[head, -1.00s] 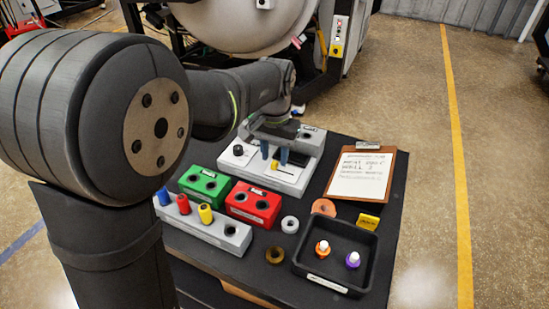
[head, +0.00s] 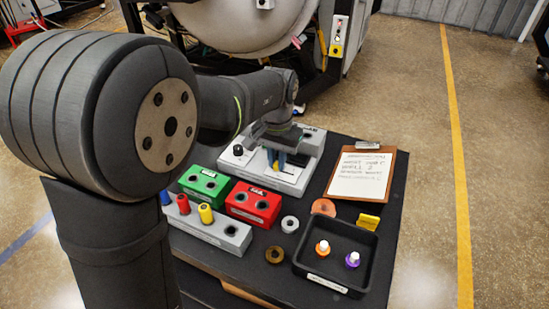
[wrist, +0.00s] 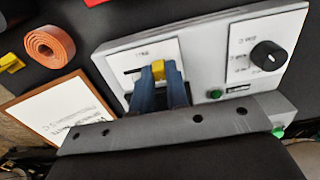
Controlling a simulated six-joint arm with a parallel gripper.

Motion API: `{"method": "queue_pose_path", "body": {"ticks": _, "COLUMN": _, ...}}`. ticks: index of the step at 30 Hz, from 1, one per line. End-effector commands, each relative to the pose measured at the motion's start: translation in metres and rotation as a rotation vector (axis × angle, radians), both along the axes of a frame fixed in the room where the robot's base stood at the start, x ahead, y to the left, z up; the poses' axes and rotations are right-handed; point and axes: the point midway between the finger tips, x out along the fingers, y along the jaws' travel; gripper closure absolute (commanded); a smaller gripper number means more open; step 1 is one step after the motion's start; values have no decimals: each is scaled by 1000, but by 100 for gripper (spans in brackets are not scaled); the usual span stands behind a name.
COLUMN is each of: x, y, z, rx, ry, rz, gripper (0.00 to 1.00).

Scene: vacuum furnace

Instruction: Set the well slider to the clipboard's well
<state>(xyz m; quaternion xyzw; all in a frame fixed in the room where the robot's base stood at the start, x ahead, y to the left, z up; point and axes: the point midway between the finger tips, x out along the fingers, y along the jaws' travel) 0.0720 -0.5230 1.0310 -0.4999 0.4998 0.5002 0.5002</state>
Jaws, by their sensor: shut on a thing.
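The well slider is a yellow knob (wrist: 158,69) in a dark slot on the white-grey control box (head: 300,178). My gripper (head: 277,165) is over the box, its blue fingers closed on the knob, also in the wrist view (wrist: 160,80). The fingers hide part of the slot, with some showing to the left of the knob in the wrist view. The slot's label is too small to read. The clipboard (head: 386,196) lies right of the box in the head view. Its handwriting is unclear now; a second line looks like "WELL 2" in the earlier head frame.
The box also has a black dial (wrist: 268,55) and green button (wrist: 215,93). Green (head: 203,184) and red (head: 253,203) blocks, a grey rack (head: 232,238) with coloured cylinders, an orange coil (head: 323,207) and a black tray (head: 309,271) stand nearby.

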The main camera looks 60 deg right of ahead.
Motion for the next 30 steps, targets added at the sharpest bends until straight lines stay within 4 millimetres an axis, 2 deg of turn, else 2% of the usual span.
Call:
{"method": "queue_pose_path", "body": {"ticks": 4, "x": -17, "y": 0, "z": 1, "rx": -2, "ry": 0, "rz": -3, "gripper": 100}}
{"method": "queue_pose_path", "body": {"ticks": 11, "x": -17, "y": 0, "z": 1, "rx": -2, "ry": 0, "rz": 0, "gripper": 100}}
{"method": "queue_pose_path", "body": {"ticks": 12, "x": -17, "y": 0, "z": 1, "rx": -2, "ry": 0, "rz": 0, "gripper": 82}}
{"method": "queue_pose_path", "body": {"ticks": 15, "x": -17, "y": 0, "z": 1, "rx": -2, "ry": 0, "rz": 0, "gripper": 64}}
{"method": "queue_pose_path", "body": {"ticks": 25, "x": -17, "y": 0, "z": 3, "rx": -2, "ry": 0, "rz": 0, "gripper": 64}}
{"method": "queue_pose_path", "body": {"ticks": 30, "x": -17, "y": -1, "z": 25, "rx": -6, "ry": 0, "rz": 0, "gripper": 64}}
